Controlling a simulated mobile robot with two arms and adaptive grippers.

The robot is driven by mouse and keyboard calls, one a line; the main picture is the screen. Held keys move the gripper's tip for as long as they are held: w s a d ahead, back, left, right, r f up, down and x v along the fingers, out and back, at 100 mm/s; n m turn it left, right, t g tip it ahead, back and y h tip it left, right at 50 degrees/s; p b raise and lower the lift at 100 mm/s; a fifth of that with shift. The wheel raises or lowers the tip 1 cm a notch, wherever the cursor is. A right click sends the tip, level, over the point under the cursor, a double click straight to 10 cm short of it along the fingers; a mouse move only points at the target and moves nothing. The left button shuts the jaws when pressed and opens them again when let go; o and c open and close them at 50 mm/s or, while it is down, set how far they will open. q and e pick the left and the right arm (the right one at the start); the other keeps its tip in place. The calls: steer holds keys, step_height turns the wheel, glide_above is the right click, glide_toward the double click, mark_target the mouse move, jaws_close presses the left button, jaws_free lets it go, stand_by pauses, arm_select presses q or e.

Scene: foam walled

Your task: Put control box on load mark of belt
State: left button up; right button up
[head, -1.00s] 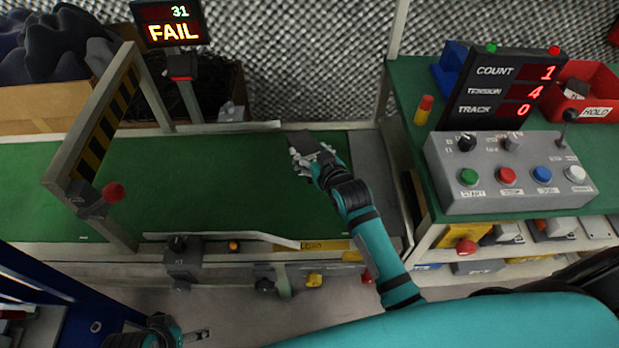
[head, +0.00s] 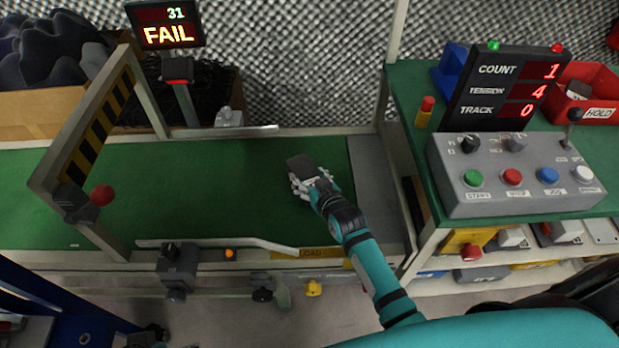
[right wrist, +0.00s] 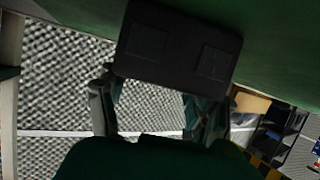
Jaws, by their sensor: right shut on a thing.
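The control box (head: 300,162) is a small dark box held over the green belt (head: 220,185), near the belt's right end. My right gripper (head: 304,184) is shut on it. In the right wrist view the dark box (right wrist: 178,45) spans between the fingers of my right gripper (right wrist: 158,110), with green belt surface beyond it. I cannot tell whether the box touches the belt. The load mark shows as a yellow LOAD label (head: 312,252) on the belt's front edge, in front of the box. Only a bit of my left arm shows at the bottom left; its gripper is out of view.
A striped gate frame (head: 95,130) with a red knob stands over the belt at left. A FAIL display (head: 168,28) stands behind it. A bent guide rail (head: 235,243) runs along the front edge. A button panel (head: 515,180) stands on the right table.

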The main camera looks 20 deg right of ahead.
steer(key=o, duration=1.5)
steer(key=shift+s+r, duration=0.15)
steer(key=shift+r, duration=0.05)
steer(key=p+v, duration=0.2)
steer(key=v, duration=0.4)
steer(key=shift+s+r+p, duration=0.15)
steer(key=shift+s+p, duration=0.1)
steer(key=shift+p, duration=0.05)
steer(key=p+v, duration=0.1)
steer(key=v, duration=0.3)
arm_select(q)
steer(key=shift+x, duration=2.45)
arm_select(e)
steer(key=shift+s+d+r, duration=0.1)
steer(key=shift+s+d, duration=0.05)
steer(key=shift+s, duration=0.35)
arm_select(q)
steer(key=shift+d, duration=0.1)
